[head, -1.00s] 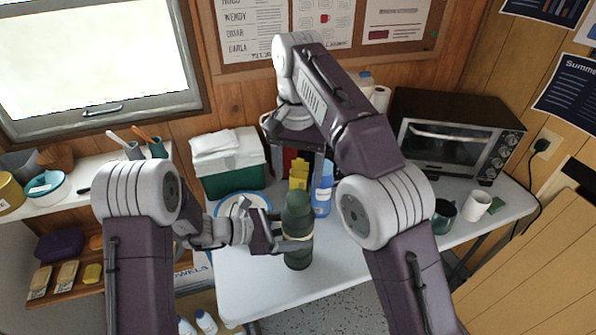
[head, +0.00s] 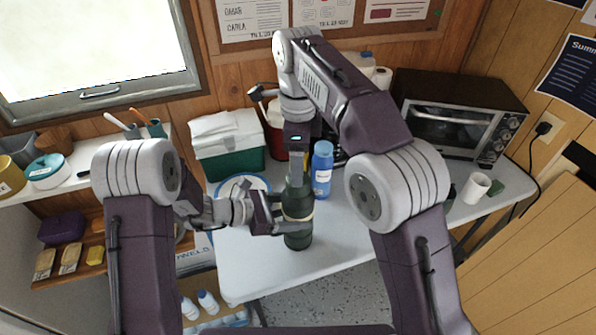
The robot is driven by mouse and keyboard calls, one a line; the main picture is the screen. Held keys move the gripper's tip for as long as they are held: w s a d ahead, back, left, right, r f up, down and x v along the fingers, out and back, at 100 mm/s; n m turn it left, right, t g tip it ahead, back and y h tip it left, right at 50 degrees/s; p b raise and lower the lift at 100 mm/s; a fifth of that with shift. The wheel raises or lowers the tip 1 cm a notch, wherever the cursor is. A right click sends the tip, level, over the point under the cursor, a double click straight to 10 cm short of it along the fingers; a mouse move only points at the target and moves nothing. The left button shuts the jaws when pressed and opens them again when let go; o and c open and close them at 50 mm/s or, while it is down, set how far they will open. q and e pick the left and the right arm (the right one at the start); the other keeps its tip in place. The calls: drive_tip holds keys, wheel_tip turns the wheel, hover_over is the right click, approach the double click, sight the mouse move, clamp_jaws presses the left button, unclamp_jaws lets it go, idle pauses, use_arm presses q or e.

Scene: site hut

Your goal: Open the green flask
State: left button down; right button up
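The green flask (head: 299,234) stands upright near the front of the white table, dark green with a pale band round its middle. My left gripper (head: 283,213) comes in from the left at mid-height, its fingers closed against the flask's sides. My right gripper (head: 297,172) points down from above, directly over the flask's top. It hides the cap, and its fingertips are too small and dark to tell whether they are open or touch it.
A blue bottle (head: 322,170) stands close behind right of the flask. A plate (head: 243,184) lies behind left, near a green-and-white cooler (head: 228,143). A toaster oven (head: 455,120) and white mug (head: 476,187) are at the right. The table front (head: 255,268) is clear.

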wheel_tip(320, 180, down, 5)
drive_tip(key=shift+f, duration=0.1)
clamp_jaws()
drive_tip(key=n, duration=1.8)
drive_tip(key=shift+n, duration=0.3)
drive_tip(key=n, duration=0.6)
drive_tip(key=shift+w, duration=0.1)
drive_tip(key=n, duration=0.6)
drive_tip(key=shift+n, duration=0.3)
drive_tip(key=n, duration=1.2)
drive_tip(key=shift+r, duration=0.25)
